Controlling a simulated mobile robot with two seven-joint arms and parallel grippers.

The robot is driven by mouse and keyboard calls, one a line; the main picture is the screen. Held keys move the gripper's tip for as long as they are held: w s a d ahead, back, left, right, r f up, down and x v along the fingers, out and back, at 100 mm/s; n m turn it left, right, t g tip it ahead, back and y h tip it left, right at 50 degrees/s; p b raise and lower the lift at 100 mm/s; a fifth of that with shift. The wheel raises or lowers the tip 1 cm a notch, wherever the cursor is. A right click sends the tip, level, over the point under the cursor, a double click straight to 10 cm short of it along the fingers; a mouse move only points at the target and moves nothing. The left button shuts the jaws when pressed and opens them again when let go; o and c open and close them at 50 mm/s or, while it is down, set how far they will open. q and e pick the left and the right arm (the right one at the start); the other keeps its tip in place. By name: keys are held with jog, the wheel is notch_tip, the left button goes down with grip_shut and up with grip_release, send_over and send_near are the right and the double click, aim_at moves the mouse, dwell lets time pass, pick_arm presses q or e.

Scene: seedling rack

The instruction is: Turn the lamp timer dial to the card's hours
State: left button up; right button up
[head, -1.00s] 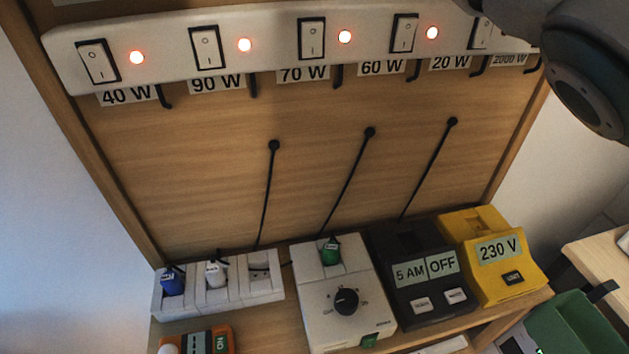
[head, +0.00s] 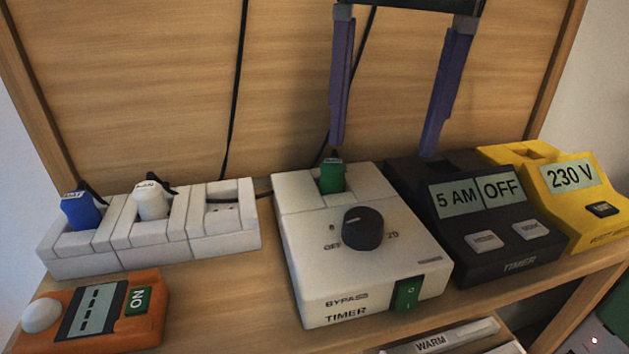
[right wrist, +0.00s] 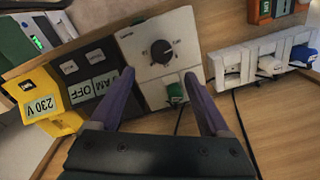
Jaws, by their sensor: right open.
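The lamp timer is a white box (head: 300,240) marked BYPASS TIMER, on the wooden shelf. Its round black dial (head: 362,229) is on the sloped top; "OFF" and "20" are legible beside it. A green plug (head: 332,176) sits in its socket, and a green switch (head: 407,293) is at its front. My right gripper (head: 384,152) has two purple fingers, wide apart and empty, hanging above and behind the dial. In the right wrist view the dial (right wrist: 162,52) lies just beyond the gap between the fingertips (right wrist: 159,78). No card showing hours can be made out.
A black timer (head: 480,215) reading 5 AM and OFF stands close on the right, then a yellow 230 V box (head: 572,205). A white socket strip (head: 150,228) with blue and white plugs is left. An orange meter (head: 100,305) lies in front. A WARM label (head: 445,340) is below.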

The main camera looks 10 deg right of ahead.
aim_at(365, 217)
jog(key=f, duration=0.9)
jog(key=shift+a+p, duration=0.35)
jog(key=shift+a, duration=0.05)
jog(key=shift+c, duration=0.3)
grip_shut()
